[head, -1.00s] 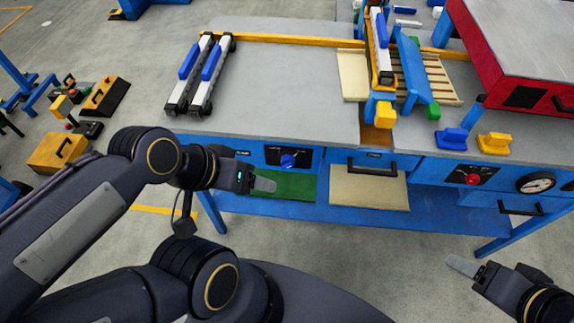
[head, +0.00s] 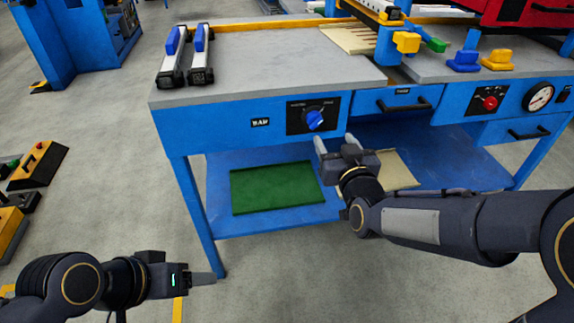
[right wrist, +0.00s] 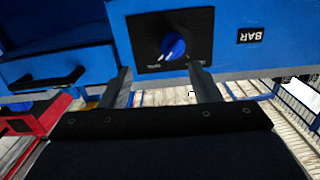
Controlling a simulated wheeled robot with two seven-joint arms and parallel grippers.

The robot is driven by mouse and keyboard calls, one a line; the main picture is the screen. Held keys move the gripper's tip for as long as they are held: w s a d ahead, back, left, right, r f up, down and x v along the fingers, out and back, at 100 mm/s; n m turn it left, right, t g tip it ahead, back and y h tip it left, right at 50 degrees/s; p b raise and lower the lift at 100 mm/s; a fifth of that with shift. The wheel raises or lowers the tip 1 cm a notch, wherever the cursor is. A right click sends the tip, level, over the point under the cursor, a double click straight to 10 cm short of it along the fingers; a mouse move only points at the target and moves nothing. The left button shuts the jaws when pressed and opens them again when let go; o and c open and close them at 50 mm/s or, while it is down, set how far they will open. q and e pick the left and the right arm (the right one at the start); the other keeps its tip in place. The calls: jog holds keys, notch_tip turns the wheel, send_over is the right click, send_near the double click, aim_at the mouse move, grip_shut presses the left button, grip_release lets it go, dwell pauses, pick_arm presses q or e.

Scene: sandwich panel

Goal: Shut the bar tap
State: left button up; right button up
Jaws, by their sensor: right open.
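The bar tap is a blue knob (head: 315,120) on a black plate (head: 297,117) on the bench's blue front, beside a BAR label (head: 260,122). Its pointer is tilted, not square to the plate. In the right wrist view the knob (right wrist: 173,46) shows ahead, between and beyond the fingertips. My right gripper (head: 334,142) is open and empty, just below and in front of the knob, apart from it. Its two fingers also show in the right wrist view (right wrist: 160,80). My left gripper (head: 205,278) is at the lower left, away from the bench; its finger gap cannot be made out.
A drawer with a black handle (head: 404,106) is right of the plate. A red knob (head: 490,102) and a gauge (head: 540,97) are farther right. A green board (head: 275,187) lies on the lower shelf (head: 285,222). Clamps (head: 187,55) lie on the bench top.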

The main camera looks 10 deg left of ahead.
aim_at(317, 126)
jog(key=shift+t, duration=0.3)
jog(key=w+a, duration=0.1)
jog(key=w, duration=0.1)
jog(key=w+a, duration=0.2)
jog(key=w+a+b, duration=0.1)
jog(key=w, duration=0.2)
jog(key=shift+a+f, duration=0.15)
jog(key=shift+f, duration=0.15)
pick_arm(q)
jog(key=shift+s+a+f, duration=0.15)
jog(key=shift+a+f, duration=0.05)
jog(key=shift+f, duration=0.35)
jog(key=shift+s+a+f, duration=0.15)
jog(key=shift+f, duration=0.35)
pick_arm(e)
jog(key=c, duration=1)
